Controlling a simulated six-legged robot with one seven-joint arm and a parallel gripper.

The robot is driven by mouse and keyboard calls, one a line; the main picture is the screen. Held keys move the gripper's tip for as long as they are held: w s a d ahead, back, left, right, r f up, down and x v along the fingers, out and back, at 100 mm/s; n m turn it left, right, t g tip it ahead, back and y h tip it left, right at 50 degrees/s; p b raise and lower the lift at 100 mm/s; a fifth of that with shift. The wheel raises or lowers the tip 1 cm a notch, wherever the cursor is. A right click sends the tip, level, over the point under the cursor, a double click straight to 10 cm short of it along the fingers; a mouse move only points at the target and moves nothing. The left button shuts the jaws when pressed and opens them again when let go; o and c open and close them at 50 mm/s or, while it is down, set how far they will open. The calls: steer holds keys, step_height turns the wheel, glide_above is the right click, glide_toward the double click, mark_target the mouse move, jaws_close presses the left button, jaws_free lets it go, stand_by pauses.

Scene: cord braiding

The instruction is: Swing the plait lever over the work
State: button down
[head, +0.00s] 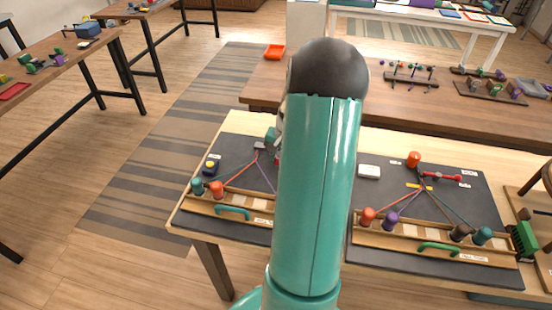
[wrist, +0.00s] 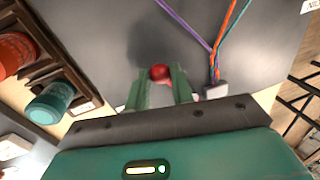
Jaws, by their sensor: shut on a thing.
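In the wrist view my gripper (wrist: 160,86) has its two green fingers closed about a round red knob (wrist: 160,72), which I take to be the plait lever's end; the rest of that lever is hidden. In the head view my arm covers most of the gripper and lever over the left work board (head: 232,151). The cords meet at a grey clip (head: 260,145) just left of my arm.
A teal spool (wrist: 51,103) and an orange spool (wrist: 15,52) stand in a wooden rack at the wrist view's left. In the head view, a second board (head: 455,205) on the right has its own spools, cords and red lever (head: 441,176). A white block (head: 369,171) lies between.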

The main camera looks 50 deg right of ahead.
steer(key=d+n, duration=0.1)
steer(key=s+d+n, duration=0.1)
steer(key=n, duration=0.1)
steer(key=shift+d+n, duration=0.15)
steer(key=shift+n, duration=0.15)
steer(key=n, duration=0.1)
steer(key=d+n, duration=0.1)
steer(key=shift+d+r+n+g+y, duration=0.1)
steer(key=shift+d+n+g+y, duration=0.2)
steer(key=shift+y, duration=0.1)
steer(key=d+n, duration=0.2)
steer(key=n, duration=0.1)
steer(key=shift+w+d+n+g+y, duration=0.15)
steer(key=shift+d+n+g, duration=0.15)
steer(key=shift+n, duration=0.45)
steer(key=shift+w+d+n+g+y, duration=0.2)
steer(key=shift+d+n, duration=0.1)
steer(key=shift+n, duration=0.45)
steer(key=c, duration=1.2)
jaws_free()
steer(key=shift+c, duration=0.2)
